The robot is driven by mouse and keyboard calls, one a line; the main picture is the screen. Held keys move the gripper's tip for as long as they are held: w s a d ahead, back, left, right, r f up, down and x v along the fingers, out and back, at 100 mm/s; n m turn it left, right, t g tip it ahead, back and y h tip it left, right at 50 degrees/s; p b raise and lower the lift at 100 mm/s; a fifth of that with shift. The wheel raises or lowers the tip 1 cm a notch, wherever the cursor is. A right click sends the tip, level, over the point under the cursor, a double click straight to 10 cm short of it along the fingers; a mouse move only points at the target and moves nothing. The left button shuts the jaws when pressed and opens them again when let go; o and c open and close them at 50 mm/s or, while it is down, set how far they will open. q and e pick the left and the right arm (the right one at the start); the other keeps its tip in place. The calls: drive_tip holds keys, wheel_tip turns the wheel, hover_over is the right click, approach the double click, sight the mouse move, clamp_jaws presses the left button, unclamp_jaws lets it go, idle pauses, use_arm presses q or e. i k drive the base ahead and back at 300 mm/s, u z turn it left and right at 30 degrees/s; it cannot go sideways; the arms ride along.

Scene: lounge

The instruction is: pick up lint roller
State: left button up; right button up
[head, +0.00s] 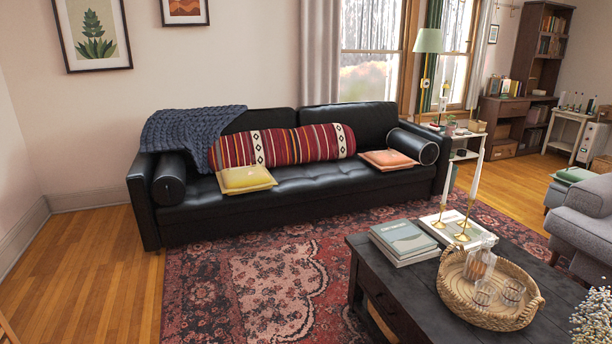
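I cannot make out a lint roller anywhere in the head view. Small items stand on the white side table (483,152) at the right end of the sofa, but most are too small to tell apart. Other small items stand on a far white table (567,117) at the right. Neither of my grippers is in view.
A black leather sofa (300,184) with cushions and a blanket stands against the wall. A dark coffee table (405,283) at the lower right holds books (404,240), candlesticks and a wicker tray (463,308). A grey armchair (585,222) is at the right. The rug (255,290) and left floor are clear.

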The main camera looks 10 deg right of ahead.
sight(434, 128)
drive_tip(key=i, duration=5.1)
drive_tip(key=z, duration=2.5)
drive_tip(key=i, duration=6.15)
drive_tip(key=u, duration=2.1)
